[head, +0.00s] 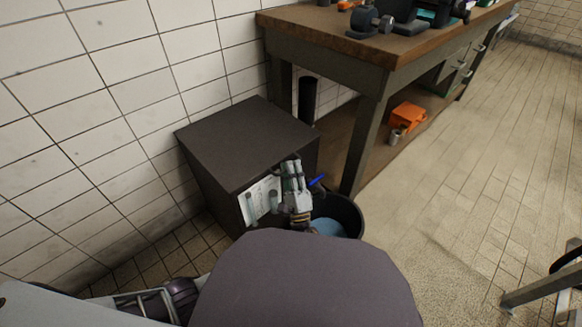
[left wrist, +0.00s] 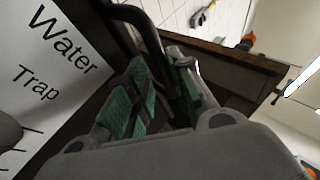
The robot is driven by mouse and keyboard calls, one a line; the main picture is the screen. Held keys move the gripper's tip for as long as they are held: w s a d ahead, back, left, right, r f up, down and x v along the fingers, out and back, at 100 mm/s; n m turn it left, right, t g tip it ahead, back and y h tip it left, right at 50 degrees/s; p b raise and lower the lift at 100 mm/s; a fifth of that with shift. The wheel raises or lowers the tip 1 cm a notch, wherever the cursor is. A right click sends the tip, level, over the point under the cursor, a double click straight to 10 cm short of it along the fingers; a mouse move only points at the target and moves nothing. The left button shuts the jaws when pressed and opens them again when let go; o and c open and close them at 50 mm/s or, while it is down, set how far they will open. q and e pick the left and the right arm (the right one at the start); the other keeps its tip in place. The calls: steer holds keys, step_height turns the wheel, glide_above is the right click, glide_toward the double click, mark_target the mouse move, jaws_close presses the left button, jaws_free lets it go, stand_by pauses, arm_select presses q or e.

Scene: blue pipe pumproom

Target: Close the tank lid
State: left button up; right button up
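The tank appears to be the dark box (head: 205,175) against the tiled wall. Its flat dark top (head: 245,140) looks level; I cannot tell whether this is the lid or whether any gap is left under it. A white paper label (head: 259,202) is on its front; it reads "Water Trap" in the left wrist view (left wrist: 45,75). My left gripper (head: 290,167) is at the box's front right corner, beside the label. In the left wrist view its green-padded fingers (left wrist: 160,85) are apart, with a curved black bar (left wrist: 135,15) running between them. My right gripper is not seen.
A black bucket (head: 351,215) with blue inside stands just right of the gripper. A workbench (head: 345,60) with tools stands behind and right of the box; an orange item (head: 407,115) is on its lower shelf. The floor (head: 450,190) to the right is open.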

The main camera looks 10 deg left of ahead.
arm_select(q)
steer(key=shift+w+a+r, duration=0.1)
steer(key=shift+a+r, duration=0.15)
steer(key=shift+r, duration=0.1)
steer(key=shift+r, duration=0.65)
steer(key=shift+d+r, duration=0.2)
steer(key=shift+r, duration=1.9)
steer(key=shift+d+r, duration=0.15)
steer(key=shift+r, duration=1.95)
steer(key=shift+a+f, duration=0.1)
steer(key=shift+a, duration=0.05)
